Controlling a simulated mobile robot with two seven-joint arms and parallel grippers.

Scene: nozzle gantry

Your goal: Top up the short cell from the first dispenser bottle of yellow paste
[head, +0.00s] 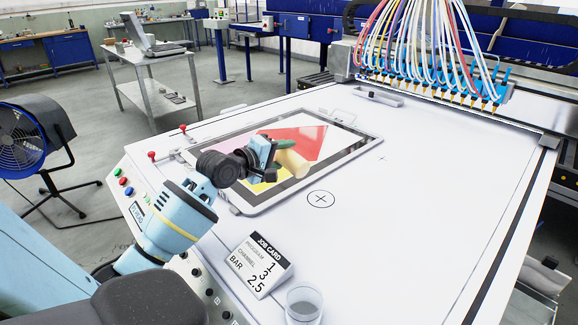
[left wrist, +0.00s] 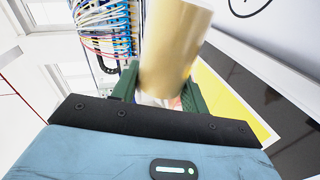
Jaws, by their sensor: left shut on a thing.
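My left gripper (head: 277,153) is shut on a tan-yellow cylindrical bottle (head: 293,163), held over the framed panel. The bottle looks tilted in the head view; its mouth cannot be made out. In the left wrist view the bottle (left wrist: 173,50) stands between the green fingers (left wrist: 160,92). The panel's grey frame (head: 254,207) lies flat on the white table and encloses red, yellow, pale and black areas. The red area (head: 305,140) is at the far side. A yellow area (left wrist: 228,92) shows in the left wrist view. My arm hides part of the panel. No paste stream is visible.
A job card (head: 258,265) and a clear cup (head: 304,305) stand at the table's near edge. A row of nozzles (head: 440,88) with coloured hoses hangs over the far end. A small grey tray (head: 379,97) lies beyond the panel. The right side of the table is clear.

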